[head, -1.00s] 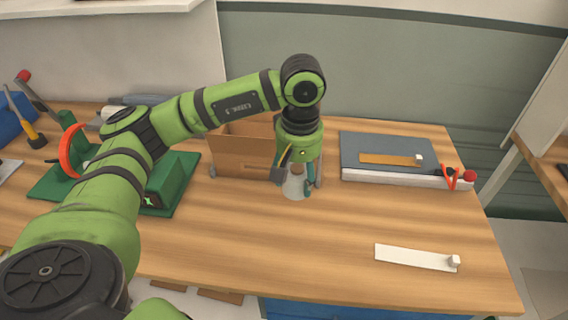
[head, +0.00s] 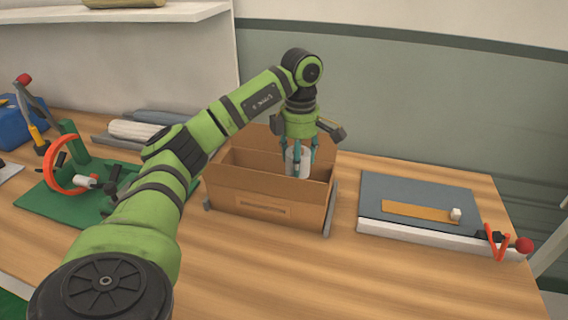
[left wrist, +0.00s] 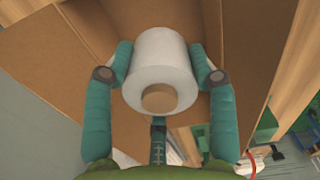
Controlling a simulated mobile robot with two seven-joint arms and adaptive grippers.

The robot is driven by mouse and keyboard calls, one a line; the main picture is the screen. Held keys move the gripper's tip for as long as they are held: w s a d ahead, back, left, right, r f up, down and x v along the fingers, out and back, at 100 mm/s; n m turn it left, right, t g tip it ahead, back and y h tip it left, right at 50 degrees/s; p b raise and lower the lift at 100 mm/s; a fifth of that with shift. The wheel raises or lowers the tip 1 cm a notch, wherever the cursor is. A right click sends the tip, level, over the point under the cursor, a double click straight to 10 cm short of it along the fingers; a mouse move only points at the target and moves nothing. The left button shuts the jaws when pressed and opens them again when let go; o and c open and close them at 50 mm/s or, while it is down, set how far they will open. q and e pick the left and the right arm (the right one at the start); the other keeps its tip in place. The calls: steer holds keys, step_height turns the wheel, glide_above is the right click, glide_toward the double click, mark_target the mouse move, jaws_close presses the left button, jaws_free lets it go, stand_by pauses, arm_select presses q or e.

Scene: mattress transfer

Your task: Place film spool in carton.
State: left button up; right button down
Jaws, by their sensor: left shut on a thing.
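The film spool, a white roll with a tan core (left wrist: 158,72), is held between the teal fingers of my left gripper (left wrist: 160,85) in the left wrist view. In the head view the spool (head: 298,162) shows partly behind the fingers of my left gripper (head: 301,160). The gripper points down over the right part of the open carton (head: 265,207), with the spool at the level of its opening. The carton is brown cardboard. How deep the spool sits, and whether it touches the carton, I cannot tell. My right gripper is not in view.
Right of the carton lies a grey board (head: 420,200) with a tan strip and a red-handled clamp (head: 497,240). To the left is a green mat (head: 75,200) with an orange ring-shaped tool (head: 66,170). The wooden table (head: 350,280) is clear in front.

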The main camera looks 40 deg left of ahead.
mark_target(301, 165)
arm_select(q)
steer(key=f, duration=0.1)
steer(key=w+f, duration=0.1)
steer(key=shift+f, duration=0.4)
steer(key=f, duration=0.4)
steer(key=shift+s+f+p, duration=0.25)
steer(key=shift+p, duration=0.05)
step_height(301, 165, down, 4)
steer(key=shift+w+r+p, duration=0.1)
steer(key=shift+p, duration=0.2)
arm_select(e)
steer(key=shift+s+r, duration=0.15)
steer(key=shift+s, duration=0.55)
arm_select(q)
steer(key=shift+f, duration=0.2)
steer(key=o, duration=1.3)
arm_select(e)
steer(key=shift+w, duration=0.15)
